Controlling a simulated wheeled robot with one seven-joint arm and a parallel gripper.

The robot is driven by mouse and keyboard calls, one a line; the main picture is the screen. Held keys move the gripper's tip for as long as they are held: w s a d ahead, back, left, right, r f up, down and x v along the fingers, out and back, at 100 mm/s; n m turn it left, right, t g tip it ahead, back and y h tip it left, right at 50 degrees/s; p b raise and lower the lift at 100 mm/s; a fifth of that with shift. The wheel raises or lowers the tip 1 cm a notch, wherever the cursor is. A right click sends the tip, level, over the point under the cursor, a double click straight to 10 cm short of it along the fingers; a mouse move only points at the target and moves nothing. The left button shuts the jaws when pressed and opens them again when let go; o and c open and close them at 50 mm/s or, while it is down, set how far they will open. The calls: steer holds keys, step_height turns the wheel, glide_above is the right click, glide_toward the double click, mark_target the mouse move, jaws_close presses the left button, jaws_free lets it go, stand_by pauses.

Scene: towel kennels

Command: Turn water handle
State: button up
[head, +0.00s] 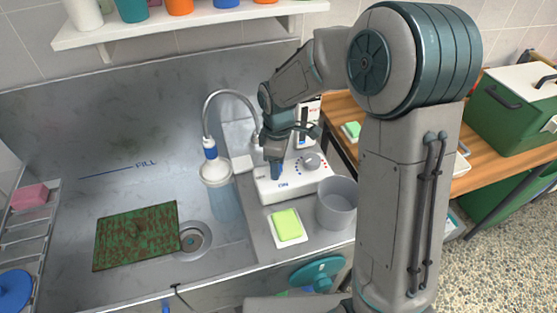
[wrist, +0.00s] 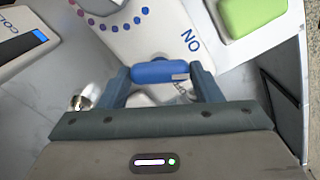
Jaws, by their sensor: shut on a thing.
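The blue water handle (wrist: 160,72) sits between my gripper's two fingers (wrist: 163,76) in the wrist view, and they are shut on it. It lies crosswise beside the "ON" lettering on a white unit (wrist: 150,35) with an arc of coloured dots. In the head view my gripper (head: 276,174) points down at the left part of the white unit (head: 267,191), just above "ON". The handle is mostly hidden there by the fingers. A curved spout with a blue tip (head: 210,151) stands left of the unit, over a translucent bluish container with a white top (head: 223,203).
A grey round knob (head: 312,160) is on the unit. A green sponge (head: 287,225) and grey cup (head: 337,204) stand close in front. The metal sink (head: 135,190) holds a dirty green mat (head: 137,235) and a drain (head: 193,239). A shelf (head: 180,24) hangs above.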

steer(key=o, duration=1)
steer(key=shift+r, duration=0.15)
step_height(320, 180, up, 14)
steer(key=b, duration=0.1)
steer(key=shift+f, duration=0.2)
